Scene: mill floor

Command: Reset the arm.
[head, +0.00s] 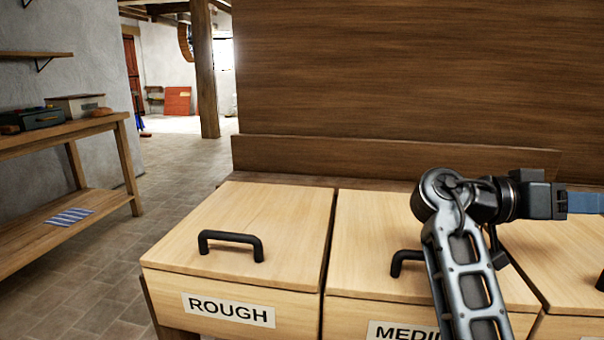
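My arm (466,270) rises from the bottom edge at the right of the head view. It bends at a dark joint and runs right, over the lidded bins, with a black block and a blue part reaching the right edge. No gripper fingers show in the picture, so I cannot see whether my gripper is open or holds anything. The arm hides part of the middle bin's lid and label.
The ROUGH bin (188,257) and the middle bin (349,313), labelled "MEDI...", have shut lids with black handles. A third bin (570,324) is partly visible. A brown wooden panel (400,75) stands behind. A shelf table (62,138) stands left; tiled floor (188,165) is clear between.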

